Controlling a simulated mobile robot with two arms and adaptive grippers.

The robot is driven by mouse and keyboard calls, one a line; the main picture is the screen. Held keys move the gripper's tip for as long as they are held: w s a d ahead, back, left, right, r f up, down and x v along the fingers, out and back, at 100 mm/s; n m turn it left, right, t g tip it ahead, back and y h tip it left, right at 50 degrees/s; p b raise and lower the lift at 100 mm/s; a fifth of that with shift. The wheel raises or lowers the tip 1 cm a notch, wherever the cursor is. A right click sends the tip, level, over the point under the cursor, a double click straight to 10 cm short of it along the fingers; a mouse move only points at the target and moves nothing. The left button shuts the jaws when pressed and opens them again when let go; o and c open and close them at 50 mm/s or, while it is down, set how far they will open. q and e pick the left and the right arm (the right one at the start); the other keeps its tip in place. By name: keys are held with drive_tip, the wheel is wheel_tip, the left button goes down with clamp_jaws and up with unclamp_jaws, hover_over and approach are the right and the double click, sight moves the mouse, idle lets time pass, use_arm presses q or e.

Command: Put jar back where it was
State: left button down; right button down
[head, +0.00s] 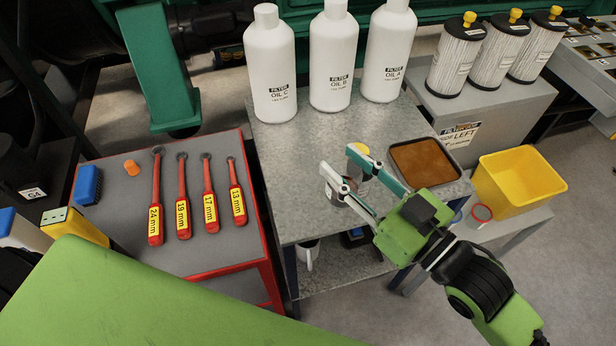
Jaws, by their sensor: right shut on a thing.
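My right gripper (338,159) reaches in from the lower right over the grey metal table (300,150). Its two fingers are shut on a small jar (363,184), which they mostly hide. A bit of yellow shows behind the upper finger, and a greyish round part with some red shows by the lower finger. I cannot tell whether the jar touches the table. My left gripper is not in view.
White oil bottles (331,60) line the table's back. A tray of brown liquid (422,160) sits at its right edge. The yellow bin (518,180) and filters (457,58) are further right. A red-edged tool table (210,255) with wrenches is left. The grey table's middle is clear.

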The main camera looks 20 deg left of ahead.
drive_tip(key=shift+w+a+f, duration=0.6)
drive_tip(key=shift+a+f, duration=0.7)
drive_tip(key=shift+f, duration=0.45)
drive_tip(key=shift+w+a+f, duration=0.55)
drive_tip(key=shift+a+f, duration=0.75)
drive_tip(key=shift+f, duration=0.5)
drive_tip(key=shift+w+a+f, duration=0.6)
drive_tip(key=shift+a+f, duration=0.7)
drive_tip(key=shift+f, duration=0.45)
drive_tip(key=shift+f, duration=0.1)
drive_tip(key=c, duration=1.5)
unclamp_jaws()
drive_tip(key=shift+f, duration=0.1)
drive_tip(key=shift+o, duration=0.2)
drive_tip(key=v, duration=1.2)
drive_tip(key=shift+b, duration=0.45)
